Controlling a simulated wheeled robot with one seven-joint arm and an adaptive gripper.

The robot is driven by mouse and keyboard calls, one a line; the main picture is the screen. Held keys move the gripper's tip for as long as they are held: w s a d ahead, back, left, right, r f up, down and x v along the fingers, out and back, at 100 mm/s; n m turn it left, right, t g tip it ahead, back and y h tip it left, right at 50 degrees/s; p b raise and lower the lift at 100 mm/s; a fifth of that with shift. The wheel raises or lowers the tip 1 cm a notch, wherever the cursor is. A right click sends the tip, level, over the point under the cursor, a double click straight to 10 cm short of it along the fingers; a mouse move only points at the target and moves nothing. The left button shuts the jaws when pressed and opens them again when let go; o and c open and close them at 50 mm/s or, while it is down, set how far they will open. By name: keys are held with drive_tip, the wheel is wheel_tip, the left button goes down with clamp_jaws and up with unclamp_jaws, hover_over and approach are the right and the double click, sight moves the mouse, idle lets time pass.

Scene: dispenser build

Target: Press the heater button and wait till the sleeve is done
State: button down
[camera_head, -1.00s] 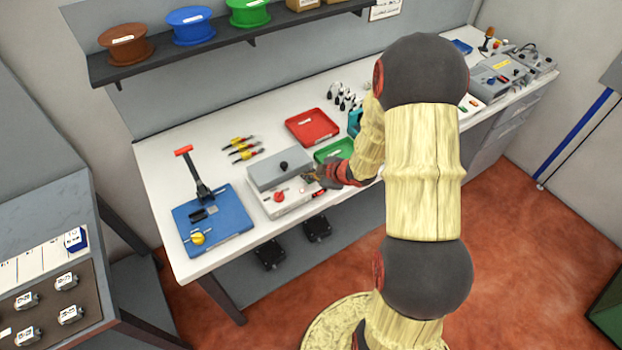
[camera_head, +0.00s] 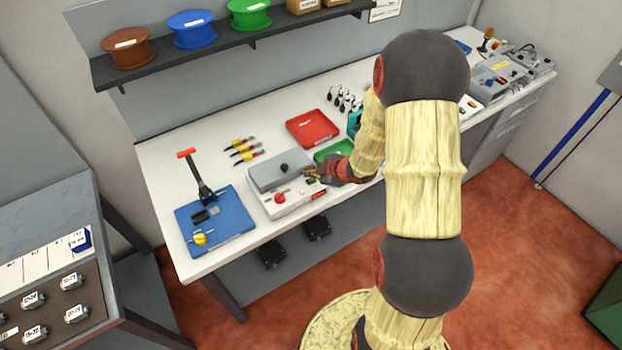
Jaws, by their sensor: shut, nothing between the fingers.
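The heater, a pale box (camera_head: 295,203) with a grey lid and a black knob on top, stands near the front edge of the bench. A round red control (camera_head: 280,198) is on its front part. A small green spot shows near its right end, close to my fingers. My gripper (camera_head: 309,174) is shut and empty at the right end of the heater. Its fingertips are over or just beside the box; I cannot tell if they touch it. I cannot make out a sleeve, and part of the box's right end is hidden by my gripper.
A blue fixture (camera_head: 222,228) with an upright red-topped lever stands left of the heater. A red tray (camera_head: 312,128) and a green tray (camera_head: 335,150) lie behind. Several yellow-handled tools (camera_head: 243,147) lie on the bench. My arm hides the bench's middle right.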

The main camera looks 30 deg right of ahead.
sight(310, 182)
drive_tip(key=shift+r+p, duration=1.8)
drive_tip(key=shift+r, duration=0.4)
drive_tip(key=shift+f, duration=0.1)
